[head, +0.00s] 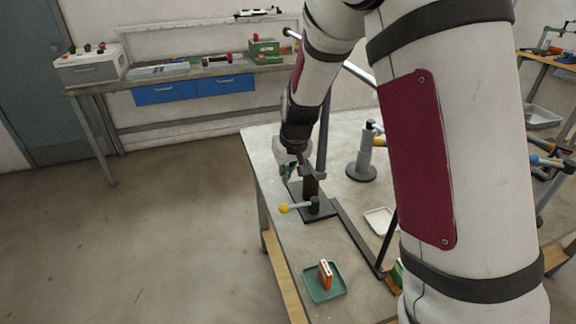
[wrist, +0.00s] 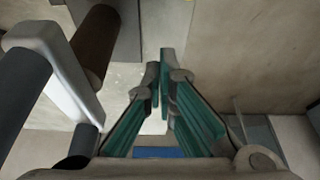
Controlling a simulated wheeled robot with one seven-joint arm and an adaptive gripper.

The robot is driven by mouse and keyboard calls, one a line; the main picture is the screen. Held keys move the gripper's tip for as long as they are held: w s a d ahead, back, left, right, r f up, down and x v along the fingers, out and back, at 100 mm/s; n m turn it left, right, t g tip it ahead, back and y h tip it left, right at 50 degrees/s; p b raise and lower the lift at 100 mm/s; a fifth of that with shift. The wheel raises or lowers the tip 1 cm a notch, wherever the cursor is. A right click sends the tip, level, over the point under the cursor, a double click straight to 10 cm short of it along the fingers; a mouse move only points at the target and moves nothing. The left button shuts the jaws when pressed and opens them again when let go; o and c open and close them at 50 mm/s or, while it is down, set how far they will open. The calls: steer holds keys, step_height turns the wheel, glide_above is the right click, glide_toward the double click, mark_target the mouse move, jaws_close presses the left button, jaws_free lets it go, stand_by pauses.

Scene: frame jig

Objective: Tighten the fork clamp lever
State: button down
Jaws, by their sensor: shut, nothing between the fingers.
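A lever with a yellow ball knob (head: 284,208) sticks out to the left from the low clamp at the foot of the frame jig post (head: 311,187). I take it for the fork clamp lever. My gripper (head: 288,176) is just above and behind the knob, beside the post's left side and apart from the lever. In the wrist view my gripper (wrist: 160,68) has its green-padded fingers together with nothing between them. A light grey bracket (wrist: 55,65) and a brown cylinder (wrist: 95,45) are left of the fingers there. The yellow knob is not seen in the wrist view.
A green tray (head: 339,290) with an orange item and a white tray (head: 378,215) lie on the table. A dark rail (head: 358,243) runs forward. My arm hides much of the right side.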

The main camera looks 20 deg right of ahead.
steer(key=f, duration=0.1)
steer(key=s+f, duration=0.1)
steer(key=f, duration=0.2)
steer(key=shift+s+f+p, duration=0.15)
steer(key=shift+s+p, duration=0.1)
steer(key=shift+p, duration=0.05)
steer(key=shift+s+f, duration=0.2)
steer(key=shift+s, duration=0.3)
steer(key=shift+d+b, duration=0.15)
steer(key=shift+b, duration=0.35)
